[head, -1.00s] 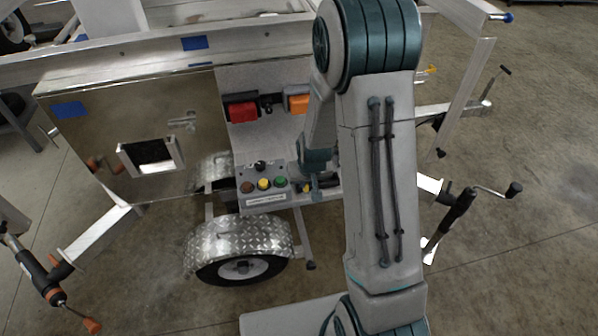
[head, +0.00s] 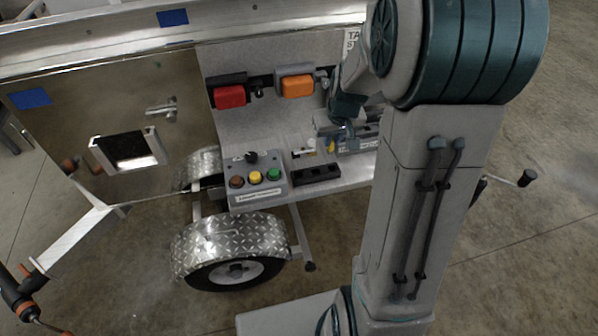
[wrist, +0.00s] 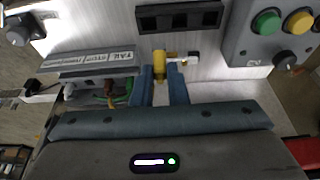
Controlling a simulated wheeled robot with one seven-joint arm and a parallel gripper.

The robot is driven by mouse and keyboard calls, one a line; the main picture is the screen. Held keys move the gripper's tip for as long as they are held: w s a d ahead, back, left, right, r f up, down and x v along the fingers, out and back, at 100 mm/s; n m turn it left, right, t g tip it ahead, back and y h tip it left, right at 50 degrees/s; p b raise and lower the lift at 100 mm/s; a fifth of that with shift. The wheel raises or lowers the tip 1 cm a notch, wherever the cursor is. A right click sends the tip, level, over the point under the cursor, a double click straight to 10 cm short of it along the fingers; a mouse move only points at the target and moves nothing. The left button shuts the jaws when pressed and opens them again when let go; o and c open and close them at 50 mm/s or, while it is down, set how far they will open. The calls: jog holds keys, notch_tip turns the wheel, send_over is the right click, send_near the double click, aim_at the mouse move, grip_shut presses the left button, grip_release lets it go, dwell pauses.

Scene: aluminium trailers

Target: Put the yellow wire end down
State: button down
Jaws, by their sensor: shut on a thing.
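My gripper (wrist: 162,88) is shut on the yellow wire end (wrist: 160,66), which sits between its two blue fingers in the wrist view. A small white and dark piece (wrist: 183,57) shows just right of the yellow end. In the head view the yellow wire end (head: 331,146) is a small spot below my gripper (head: 338,136), over the grey shelf of the trailer. Whether the wire end touches the shelf, I cannot tell.
A grey button box (head: 258,182) with brown, yellow and green buttons stands left of the black block. A labelled grey box (wrist: 95,65) with coloured wires is close beside my fingers. Red (head: 230,97) and orange (head: 297,87) units are on the panel behind.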

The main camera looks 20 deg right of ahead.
jog(key=shift+w+a+f, duration=0.2)
jog(key=shift+a+f, duration=1.9)
jog(key=shift+f, duration=0.2)
jog(key=shift+w+a+f, duration=0.15)
jog(key=shift+a+f, duration=1.95)
jog(key=shift+f, duration=0.15)
jog(key=shift+f, duration=0.2)
jog(key=c, duration=1.4)
grip_release()
jog(key=shift+c, duration=0.2)
jog(key=shift+r, duration=0.15)
